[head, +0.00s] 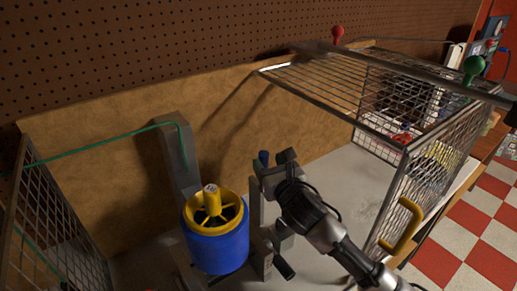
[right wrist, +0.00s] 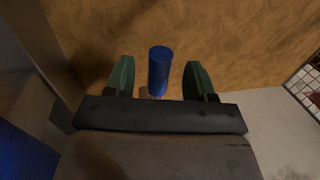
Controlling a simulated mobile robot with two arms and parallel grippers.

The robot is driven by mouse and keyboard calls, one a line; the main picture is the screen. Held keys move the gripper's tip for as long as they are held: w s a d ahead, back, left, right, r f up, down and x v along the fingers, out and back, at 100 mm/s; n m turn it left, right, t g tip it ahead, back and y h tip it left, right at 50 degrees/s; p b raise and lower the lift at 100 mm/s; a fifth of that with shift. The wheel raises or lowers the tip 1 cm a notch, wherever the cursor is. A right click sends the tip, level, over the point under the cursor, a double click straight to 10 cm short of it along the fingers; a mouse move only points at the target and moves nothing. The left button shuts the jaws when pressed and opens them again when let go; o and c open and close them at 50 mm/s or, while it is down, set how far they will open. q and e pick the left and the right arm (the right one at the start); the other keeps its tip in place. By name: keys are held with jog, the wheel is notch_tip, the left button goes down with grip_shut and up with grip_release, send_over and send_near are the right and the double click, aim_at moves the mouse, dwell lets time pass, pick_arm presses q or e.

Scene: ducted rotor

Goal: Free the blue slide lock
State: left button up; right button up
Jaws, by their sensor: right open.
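The blue slide lock (head: 263,157) shows in the head view as a small blue peg at the top of a grey post, right of the blue and yellow ducted rotor (head: 218,245). In the right wrist view the blue peg (right wrist: 159,72) stands between the two green finger pads, with gaps on both sides. My right gripper (head: 272,165) is at the post, beside the peg; it also shows in the right wrist view (right wrist: 161,85), open and not closed on the peg. The peg's lower end is hidden by the gripper body. My left gripper is not in view.
A wire mesh cage (head: 410,110) with a yellow handle (head: 402,226) stands at the right. Another mesh panel (head: 55,225) is at the left. A grey upright (head: 179,150) rises behind the rotor. Bare bench (head: 345,185) lies between post and cage.

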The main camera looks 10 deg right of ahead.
aim_at(261, 152)
jog(key=shift+w+a+p, duration=0.15)
jog(key=shift+w, duration=0.75)
jog(key=shift+w+a+p, duration=0.1)
jog(key=shift+w+a, duration=0.1)
jog(key=shift+w, duration=0.7)
jog(key=shift+w+a+p, duration=0.15)
jog(key=shift+w, duration=0.75)
grip_shut()
